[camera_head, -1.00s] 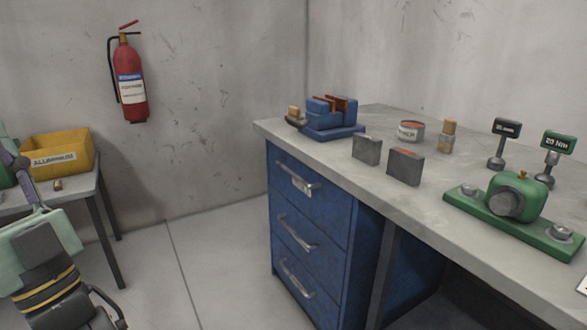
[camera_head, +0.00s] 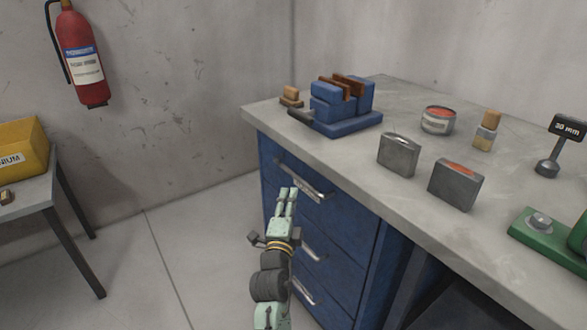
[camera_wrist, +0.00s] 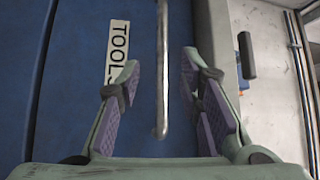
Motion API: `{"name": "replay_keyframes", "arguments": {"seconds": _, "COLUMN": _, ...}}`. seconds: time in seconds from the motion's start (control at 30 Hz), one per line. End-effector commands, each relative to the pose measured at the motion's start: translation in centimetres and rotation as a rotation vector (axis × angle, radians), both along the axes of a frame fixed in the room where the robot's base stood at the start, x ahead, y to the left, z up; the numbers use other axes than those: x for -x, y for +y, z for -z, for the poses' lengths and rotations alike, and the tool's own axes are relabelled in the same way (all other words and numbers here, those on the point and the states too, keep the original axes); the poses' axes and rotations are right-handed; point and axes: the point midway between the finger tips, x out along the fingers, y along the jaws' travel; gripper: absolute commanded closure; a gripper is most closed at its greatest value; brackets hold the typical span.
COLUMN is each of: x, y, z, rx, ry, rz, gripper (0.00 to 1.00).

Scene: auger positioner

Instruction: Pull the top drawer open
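The top drawer (camera_head: 325,202) is the uppermost of three blue drawers under the grey workbench, and it looks closed. Its metal bar handle (camera_head: 303,181) runs across the drawer front. My gripper (camera_head: 288,193) is in front of this drawer, just below and left of the handle in the head view. In the wrist view my gripper (camera_wrist: 160,80) is open, with the handle bar (camera_wrist: 162,70) lying between the two fingers. A label reading "TOOLS" (camera_wrist: 118,52) shows beside the bar, partly covered by one finger. Whether the fingers touch the handle cannot be told.
The workbench top (camera_head: 300,138) carries a blue vise (camera_head: 343,112), two grey metal blocks (camera_head: 398,155), a tin (camera_head: 438,120) and a green fixture (camera_head: 545,240). Two more drawer handles sit below. The floor (camera_head: 190,235) left of the drawers is clear.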

Motion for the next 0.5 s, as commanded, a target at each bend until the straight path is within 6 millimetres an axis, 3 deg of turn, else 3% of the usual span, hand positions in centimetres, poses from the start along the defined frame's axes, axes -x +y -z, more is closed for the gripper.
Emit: {"name": "replay_keyframes", "arguments": {"seconds": 0.5, "x": -8.3, "y": -1.2, "z": -1.7, "rx": -0.004, "ry": -0.001, "rz": 0.000, "gripper": 0.67}}
